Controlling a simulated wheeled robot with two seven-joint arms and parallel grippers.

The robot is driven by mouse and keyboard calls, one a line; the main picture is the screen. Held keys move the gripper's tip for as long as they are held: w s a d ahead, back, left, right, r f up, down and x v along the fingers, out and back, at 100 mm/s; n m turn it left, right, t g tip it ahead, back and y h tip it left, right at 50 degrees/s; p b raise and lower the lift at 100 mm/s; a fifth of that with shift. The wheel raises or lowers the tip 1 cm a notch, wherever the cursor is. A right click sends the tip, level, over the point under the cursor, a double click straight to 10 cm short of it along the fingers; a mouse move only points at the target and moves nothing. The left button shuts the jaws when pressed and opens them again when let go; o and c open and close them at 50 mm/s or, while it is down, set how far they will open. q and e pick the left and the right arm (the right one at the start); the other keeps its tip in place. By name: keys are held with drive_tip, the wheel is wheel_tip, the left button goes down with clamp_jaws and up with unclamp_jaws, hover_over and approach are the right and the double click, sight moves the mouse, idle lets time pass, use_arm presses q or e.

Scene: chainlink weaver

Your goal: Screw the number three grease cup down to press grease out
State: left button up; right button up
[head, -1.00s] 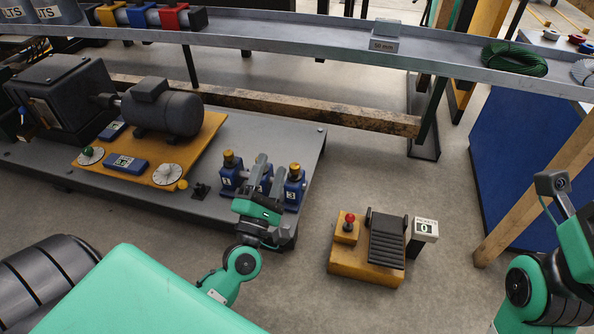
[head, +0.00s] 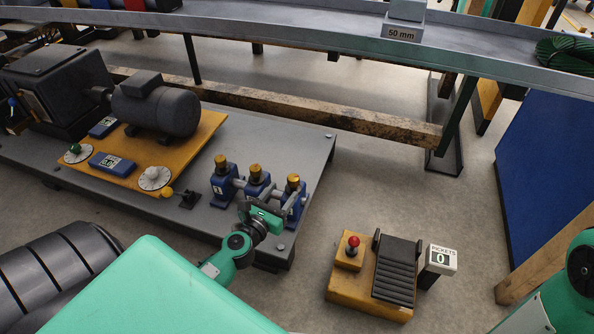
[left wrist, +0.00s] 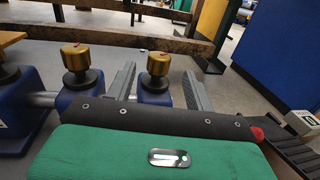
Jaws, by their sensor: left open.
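Three blue grease-cup blocks with brass caps stand in a row on the grey base plate (head: 320,160). The right-hand cup (head: 293,181) is the one nearest my left gripper (head: 264,207); its number is hidden or too small to read. In the left wrist view this brass cap (left wrist: 158,62) shows between the two open fingers, apart from both. I cannot tell how deep the fingers reach around it. The middle cup (head: 256,173) and left cup (head: 221,163) stand to its left. My right gripper is outside the views.
A motor (head: 155,106) sits on a yellow plate at the left of the base. A yellow pedestal (head: 350,287) with a red knob and a black ribbed ramp stands on the floor to the right, beside a counter (head: 440,258) reading 0. A grey rail shelf (head: 300,28) crosses behind.

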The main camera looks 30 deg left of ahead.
sight(293, 180)
use_arm(q)
drive_tip(key=w, duration=0.9)
drive_tip(key=shift+w+a, duration=0.1)
drive_tip(key=shift+a, duration=0.25)
drive_tip(key=c, duration=1)
